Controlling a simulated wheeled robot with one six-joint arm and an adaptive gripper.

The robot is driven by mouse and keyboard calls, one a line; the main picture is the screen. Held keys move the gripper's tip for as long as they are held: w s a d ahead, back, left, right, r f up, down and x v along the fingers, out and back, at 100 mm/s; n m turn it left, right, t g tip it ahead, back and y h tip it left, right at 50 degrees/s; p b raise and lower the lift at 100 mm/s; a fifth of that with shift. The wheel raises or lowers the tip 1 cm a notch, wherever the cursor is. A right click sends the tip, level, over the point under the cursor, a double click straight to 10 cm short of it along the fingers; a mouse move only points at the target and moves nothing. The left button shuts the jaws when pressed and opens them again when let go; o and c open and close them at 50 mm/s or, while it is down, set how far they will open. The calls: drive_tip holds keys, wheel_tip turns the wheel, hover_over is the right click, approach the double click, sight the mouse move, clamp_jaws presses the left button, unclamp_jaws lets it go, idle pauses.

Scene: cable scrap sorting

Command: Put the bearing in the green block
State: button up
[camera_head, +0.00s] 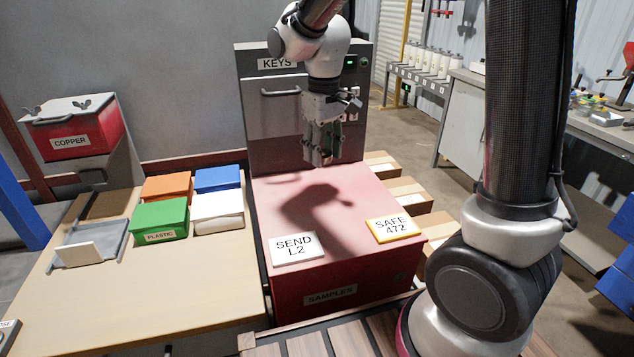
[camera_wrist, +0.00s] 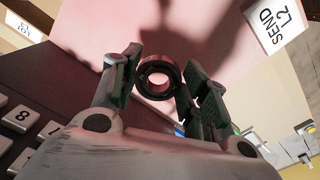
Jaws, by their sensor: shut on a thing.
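My gripper (camera_head: 322,158) hangs over the red samples box, in front of the grey keys cabinet. In the wrist view my gripper (camera_wrist: 160,72) is shut on the bearing (camera_wrist: 145,72), a dark ring with an open centre, held between the fingertips. I cannot make out the bearing in the head view. The green block (camera_head: 160,214), labelled PLASTIC, stands on the wooden table at the left, well to the left of my gripper. Its top looks closed.
Orange (camera_head: 167,186), blue (camera_head: 217,178) and white (camera_head: 217,211) blocks adjoin the green one. The red samples box (camera_head: 330,230) carries SEND L2 (camera_head: 296,248) and SAFE 472 (camera_head: 394,228) plates. The keys cabinet (camera_head: 285,110) stands close behind my gripper. The table's (camera_head: 150,290) front is clear.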

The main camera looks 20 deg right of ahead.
sight(323, 193)
wheel_tip(323, 193, down, 9)
drive_tip(key=shift+d+f, duration=0.1)
idle(0.4)
drive_tip(key=o, duration=1.1)
